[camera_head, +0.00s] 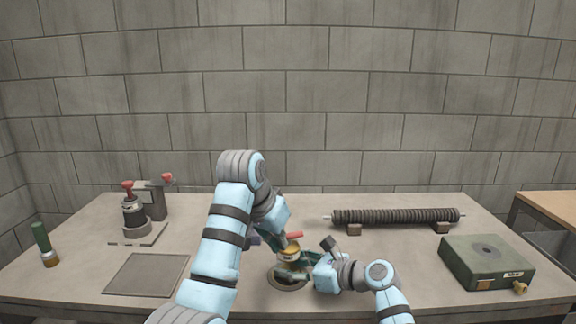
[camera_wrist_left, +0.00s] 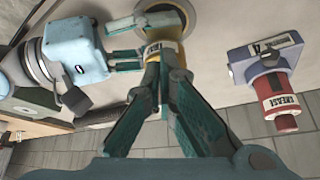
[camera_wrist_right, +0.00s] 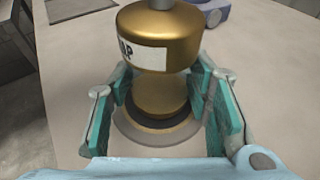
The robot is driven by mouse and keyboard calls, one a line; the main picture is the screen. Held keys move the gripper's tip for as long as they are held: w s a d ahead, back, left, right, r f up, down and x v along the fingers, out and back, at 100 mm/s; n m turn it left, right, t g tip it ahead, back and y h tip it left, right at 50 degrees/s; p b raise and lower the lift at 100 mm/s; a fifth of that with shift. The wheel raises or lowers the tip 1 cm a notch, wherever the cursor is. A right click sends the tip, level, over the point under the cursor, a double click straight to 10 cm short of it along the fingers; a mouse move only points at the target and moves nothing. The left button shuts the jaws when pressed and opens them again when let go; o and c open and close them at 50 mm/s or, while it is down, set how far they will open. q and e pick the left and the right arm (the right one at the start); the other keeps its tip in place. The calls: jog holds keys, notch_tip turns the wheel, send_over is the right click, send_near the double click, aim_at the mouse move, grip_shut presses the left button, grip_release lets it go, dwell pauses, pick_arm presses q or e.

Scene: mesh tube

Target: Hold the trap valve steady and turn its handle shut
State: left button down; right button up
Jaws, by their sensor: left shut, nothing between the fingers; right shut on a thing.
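The trap valve is a brass body (camera_head: 289,251) on a round grey base; its labelled cap (camera_wrist_right: 160,38) and grey stem show in the right wrist view. A red handle (camera_head: 294,235) shows at its top in the head view. My right gripper (camera_head: 295,272) is shut around the lower valve body, one finger on each side (camera_wrist_right: 162,125). My left gripper (camera_wrist_left: 166,62) is shut and empty, its fingertips at the valve's top, close to the handle. The fingers hide the handle in the left wrist view, so contact is unclear. The valve stands upright.
A blue block with a red grease container (camera_wrist_left: 277,92) stands close by the valve. A ribbed tube (camera_head: 395,217) lies on supports at right, behind a green box (camera_head: 487,262). A red-knobbed device (camera_head: 136,218), a flat plate (camera_head: 147,274) and a green bottle (camera_head: 43,244) are at left.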

pick_arm(q)
jog(key=shift+w+a, duration=0.3)
jog(key=shift+a, duration=0.25)
dwell(0.6)
notch_tip(320, 180, up, 6)
jog(key=shift+s+a, duration=0.25)
jog(key=shift+s, duration=0.05)
dwell(0.3)
pick_arm(e)
jog(key=o, duration=0.9)
jog(key=shift+o, duration=0.2)
